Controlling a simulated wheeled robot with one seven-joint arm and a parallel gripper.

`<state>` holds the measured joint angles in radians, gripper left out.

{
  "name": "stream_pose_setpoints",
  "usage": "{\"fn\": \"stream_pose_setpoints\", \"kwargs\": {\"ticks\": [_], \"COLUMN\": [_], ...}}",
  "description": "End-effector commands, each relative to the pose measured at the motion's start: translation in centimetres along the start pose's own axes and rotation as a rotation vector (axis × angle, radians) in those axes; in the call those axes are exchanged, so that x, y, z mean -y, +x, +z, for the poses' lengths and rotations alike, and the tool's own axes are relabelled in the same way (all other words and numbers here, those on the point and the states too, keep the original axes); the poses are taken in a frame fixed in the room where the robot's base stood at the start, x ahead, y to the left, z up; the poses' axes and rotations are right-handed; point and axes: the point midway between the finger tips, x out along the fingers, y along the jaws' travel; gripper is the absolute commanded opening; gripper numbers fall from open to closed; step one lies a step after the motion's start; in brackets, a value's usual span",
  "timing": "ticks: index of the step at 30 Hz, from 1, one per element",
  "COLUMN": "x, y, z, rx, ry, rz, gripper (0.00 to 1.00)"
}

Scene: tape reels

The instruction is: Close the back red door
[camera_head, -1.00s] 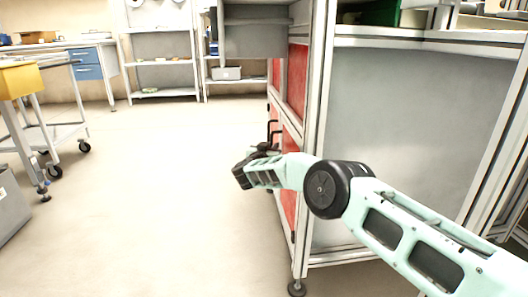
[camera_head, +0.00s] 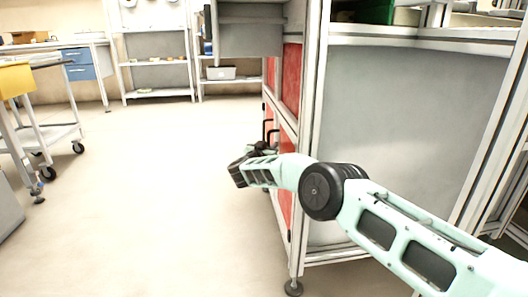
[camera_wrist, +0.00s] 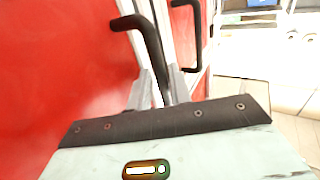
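The red-doored cabinet (camera_head: 312,130) stands right of centre in the head view, with red panels (camera_head: 291,78) along its left side, seen at a steep slant. My gripper (camera_head: 240,172) is beside these doors, near two dark handles; the arm partly hides the lower panel. In the wrist view, a red door (camera_wrist: 60,60) fills the left side. Its black handle (camera_wrist: 150,40) runs down between the two grey fingertips of my gripper (camera_wrist: 160,82). Whether they grip it is unclear. A second black handle (camera_wrist: 197,40) is just beyond, past a pale frame strip. How far either door stands open is unclear.
Open floor (camera_head: 150,190) lies left of the cabinet. A wheeled cart (camera_head: 45,135) with a yellow bin (camera_head: 14,80) stands at the left. Shelves (camera_head: 158,93) and a bench with blue drawers (camera_head: 78,65) line the back wall.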

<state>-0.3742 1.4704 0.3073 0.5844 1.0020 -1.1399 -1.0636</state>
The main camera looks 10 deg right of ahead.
Motion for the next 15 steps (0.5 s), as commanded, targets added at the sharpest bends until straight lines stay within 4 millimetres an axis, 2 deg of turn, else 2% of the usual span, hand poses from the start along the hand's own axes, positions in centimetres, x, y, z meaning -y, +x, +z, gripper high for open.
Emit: {"fn": "stream_pose_setpoints", "kwargs": {"ticks": [4, 8, 15], "x": [-0.2, -0.1, 0.1], "y": [-0.9, -2.9, -8.5], "z": [-0.3, -0.5, -0.6], "rx": [0.001, 0.002, 0.002], "ry": [-0.002, -0.005, -0.005], "rz": [0.006, 0.001, -0.003], "gripper": [0.27, 0.27, 0.27]}}
